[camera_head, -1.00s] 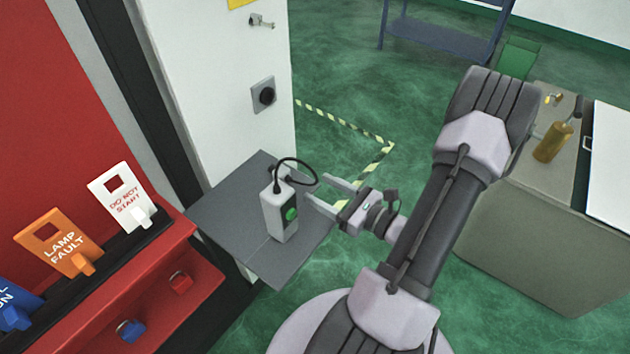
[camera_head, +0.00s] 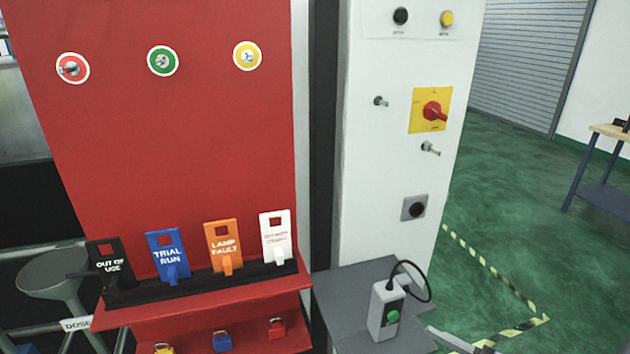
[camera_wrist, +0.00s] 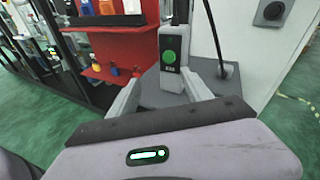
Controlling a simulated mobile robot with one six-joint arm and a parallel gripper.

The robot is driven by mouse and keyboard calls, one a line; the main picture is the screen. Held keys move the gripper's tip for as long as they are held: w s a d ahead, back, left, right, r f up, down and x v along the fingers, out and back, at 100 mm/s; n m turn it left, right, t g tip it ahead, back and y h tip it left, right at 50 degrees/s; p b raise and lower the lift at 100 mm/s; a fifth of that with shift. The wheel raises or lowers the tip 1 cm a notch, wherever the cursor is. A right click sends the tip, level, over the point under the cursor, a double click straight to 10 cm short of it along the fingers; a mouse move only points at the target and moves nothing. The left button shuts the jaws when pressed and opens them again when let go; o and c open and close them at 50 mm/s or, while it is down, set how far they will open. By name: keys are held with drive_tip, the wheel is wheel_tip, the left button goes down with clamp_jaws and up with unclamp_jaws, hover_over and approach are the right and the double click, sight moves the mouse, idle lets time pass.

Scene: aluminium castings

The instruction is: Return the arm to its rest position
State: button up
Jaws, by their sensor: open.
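My gripper (camera_wrist: 162,82) is open and empty in the wrist view, its two fingers apart. The grey box with a green button (camera_wrist: 172,52) stands upright beyond the fingertips, and I cannot tell the exact gap. In the head view only a bit of my gripper (camera_head: 462,344) shows at the bottom edge, right of the box (camera_head: 385,310). The box stands on the grey shelf (camera_head: 345,290) with a black cable looping from its top. The rest of my arm is out of the head view.
The white cabinet (camera_head: 385,180) with switches and a red-yellow knob (camera_head: 432,111) rises behind the shelf. The red board (camera_head: 180,130) at left carries hanging tags (camera_head: 225,247) and padlocks (camera_head: 222,341). Green floor (camera_head: 480,220) lies open to the right.

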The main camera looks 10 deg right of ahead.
drive_tip(key=s+a+r+n+g+y, duration=0.1)
drive_tip(key=s+a+r+n+g, duration=0.15)
drive_tip(key=a+n+g, duration=0.45)
drive_tip(key=s+a+r+n+g, duration=0.25)
drive_tip(key=a+n, duration=0.35)
drive_tip(key=a, duration=0.3)
drive_tip(key=s+a+r+n+t+h, duration=0.1)
drive_tip(key=s+a+r+n+h, duration=0.3)
drive_tip(key=r+n+h, duration=0.3)
drive_tip(key=r+n, duration=0.1)
drive_tip(key=n, duration=0.2)
drive_tip(key=shift+a+r+n, duration=0.15)
drive_tip(key=shift+r+n, duration=0.15)
drive_tip(key=shift+t, duration=0.25)
